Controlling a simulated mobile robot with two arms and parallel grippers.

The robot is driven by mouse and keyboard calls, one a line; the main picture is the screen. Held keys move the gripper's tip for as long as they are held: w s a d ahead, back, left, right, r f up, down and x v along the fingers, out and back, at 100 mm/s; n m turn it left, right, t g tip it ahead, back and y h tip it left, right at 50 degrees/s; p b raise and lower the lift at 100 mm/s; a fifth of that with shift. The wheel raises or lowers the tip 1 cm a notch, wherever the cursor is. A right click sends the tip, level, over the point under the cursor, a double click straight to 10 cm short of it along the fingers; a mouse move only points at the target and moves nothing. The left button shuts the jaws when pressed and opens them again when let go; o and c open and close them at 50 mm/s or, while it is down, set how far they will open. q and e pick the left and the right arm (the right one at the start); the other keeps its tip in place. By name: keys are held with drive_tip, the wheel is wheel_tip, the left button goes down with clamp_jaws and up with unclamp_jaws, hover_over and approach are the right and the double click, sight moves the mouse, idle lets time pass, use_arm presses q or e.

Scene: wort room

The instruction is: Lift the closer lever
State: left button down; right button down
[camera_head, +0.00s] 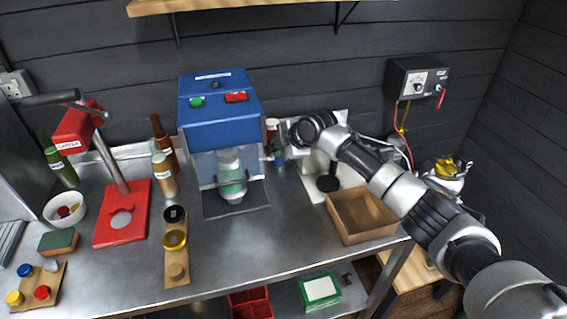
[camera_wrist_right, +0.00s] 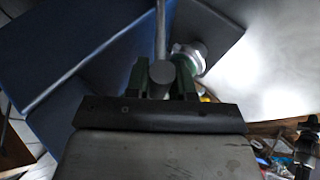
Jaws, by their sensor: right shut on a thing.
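The closer appears to be the blue machine (camera_head: 220,112) at the back middle of the steel bench, with green and red buttons on top. A pale bottle-like part with a green band (camera_head: 232,178) sits under it behind a clear guard. My right gripper (camera_head: 276,143) is at the machine's right side. In the right wrist view the gripper (camera_wrist_right: 163,84) is shut on the dark round end of a lever (camera_wrist_right: 161,72). A thin metal rod runs up from that end, beside the blue housing (camera_wrist_right: 75,60). In the head view the lever is mostly hidden by my gripper. My left gripper is not in view.
A red lever press (camera_head: 122,215) stands left, near bottles (camera_head: 163,172) and a white bowl (camera_head: 64,209). A wooden board (camera_head: 177,250) holds round lids. A cardboard box (camera_head: 360,215) is under my right arm. The bench's front middle is clear.

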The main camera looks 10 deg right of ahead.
drive_tip(key=shift+w+r+b, duration=0.55)
drive_tip(key=shift+w+r, duration=0.1)
drive_tip(key=shift+w, duration=0.25)
drive_tip(key=shift+w+r, duration=0.3)
drive_tip(key=shift+w, duration=0.25)
drive_tip(key=shift+r+b, duration=0.1)
drive_tip(key=shift+b, duration=0.2)
drive_tip(key=shift+w+r, duration=0.1)
drive_tip(key=c, duration=1.3)
unclamp_jaws()
drive_tip(key=o, duration=0.3)
drive_tip(key=shift+w+a, duration=0.1)
drive_tip(key=shift+o, duration=0.2)
